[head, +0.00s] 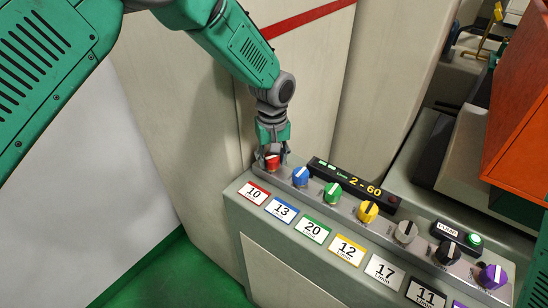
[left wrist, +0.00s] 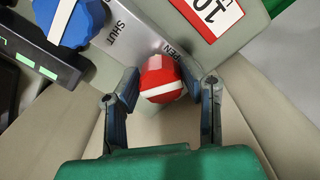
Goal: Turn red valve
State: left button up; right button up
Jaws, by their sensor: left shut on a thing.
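The red valve (head: 271,163) is a round red knob with a white stripe. It sits at the far left end of the row of knobs on the grey console. My left gripper (head: 272,152) is over it from above, shut on it. In the left wrist view the red valve (left wrist: 162,79) lies between the two fingers, and its white stripe runs slightly tilted across the picture. The words SHUT and part of OPEN are printed on the plate beside it. My right gripper is not in view.
The blue knob (head: 300,177) stands close beside the red one, with green (head: 332,193) and yellow (head: 367,211) knobs further along. A black display (head: 350,186) reading 2-60 lies behind them. Number cards, such as the red-edged 10 (head: 253,193), are in front. Pale panels rise behind.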

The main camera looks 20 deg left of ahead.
pick_arm(q)
jog(key=m, duration=0.6)
jog(key=shift+w+a+r+p, duration=0.15)
jog(key=shift+w+r+p, duration=0.05)
jog(key=shift+w+p, duration=0.15)
jog(key=m, duration=0.7)
jog(key=o, duration=1.1)
jog(key=shift+f, duration=0.1)
jog(key=shift+o, duration=0.2)
jog(key=shift+f, duration=0.1)
notch_tip(320, 180, up, 12)
jog(key=shift+w+f, duration=0.1)
